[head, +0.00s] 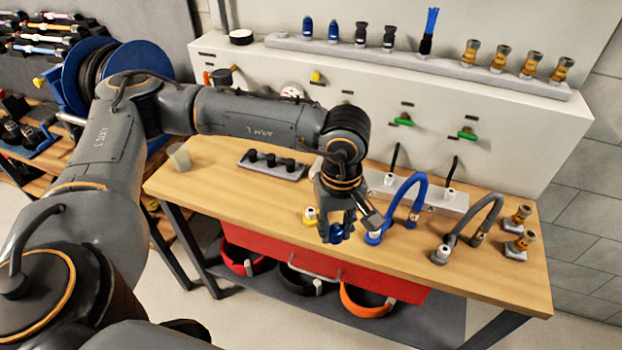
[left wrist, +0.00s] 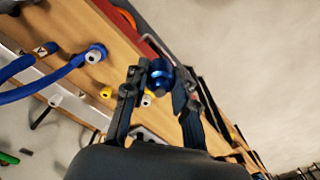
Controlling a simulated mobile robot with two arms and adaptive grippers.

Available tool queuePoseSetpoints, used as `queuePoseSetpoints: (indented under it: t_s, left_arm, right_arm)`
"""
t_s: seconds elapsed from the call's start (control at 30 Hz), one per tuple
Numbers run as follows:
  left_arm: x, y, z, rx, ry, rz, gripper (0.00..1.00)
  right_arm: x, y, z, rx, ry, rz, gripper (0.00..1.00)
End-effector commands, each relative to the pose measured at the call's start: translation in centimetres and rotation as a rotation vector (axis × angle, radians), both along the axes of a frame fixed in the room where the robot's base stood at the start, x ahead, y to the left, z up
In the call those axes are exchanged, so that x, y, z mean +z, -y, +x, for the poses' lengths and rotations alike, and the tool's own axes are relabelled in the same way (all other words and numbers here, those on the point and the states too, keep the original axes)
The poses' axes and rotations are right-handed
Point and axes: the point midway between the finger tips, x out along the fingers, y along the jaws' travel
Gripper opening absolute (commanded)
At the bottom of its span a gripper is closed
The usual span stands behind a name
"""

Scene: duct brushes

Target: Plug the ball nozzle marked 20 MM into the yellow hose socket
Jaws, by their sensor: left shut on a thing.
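My left gripper (head: 341,226) is shut on a blue nozzle (head: 336,233) above the front part of the wooden bench. The left wrist view also shows the blue nozzle (left wrist: 160,72) between the fingers (left wrist: 158,82). No marking on it can be read. The yellow hose socket (head: 310,217) with a pale end sits on the bench just left of the gripper in the head view; its hose is mostly hidden behind the arm. In the left wrist view a yellow part (left wrist: 106,93) shows left of the fingers. The nozzle appears apart from the socket. My right gripper is not in view.
A blue hose (head: 405,195) and a grey hose (head: 485,213) arch over the bench to the right. A black-pegged tray (head: 270,172) lies left. Brass fittings (head: 518,230) stand at the right end. A back shelf (head: 400,62) holds several nozzles. The front left bench is clear.

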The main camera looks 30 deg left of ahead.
Motion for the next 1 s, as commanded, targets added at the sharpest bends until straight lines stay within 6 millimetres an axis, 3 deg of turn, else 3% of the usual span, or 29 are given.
queuePoseSetpoints:
  t_s: [0.5, 0.93, 0.97, 1.0]
  left_arm:
    - [-0.2, -3.3, 6.7, 1.662, -0.003, 0.004, 0.00]
    - [-2.1, -8.2, 10.0, 3.061, 0.001, 0.007, 0.00]
    - [-2.2, -8.6, 10.2, -3.127, -0.003, -0.007, 0.00]
    - [-2.5, -9.2, 10.3, -2.999, -0.002, -0.008, 0.00]
  right_arm:
    - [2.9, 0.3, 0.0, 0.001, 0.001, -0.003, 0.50]
    - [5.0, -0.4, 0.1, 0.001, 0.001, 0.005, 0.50]
    - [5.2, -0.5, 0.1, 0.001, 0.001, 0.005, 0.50]
    - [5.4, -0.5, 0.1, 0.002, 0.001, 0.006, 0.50]
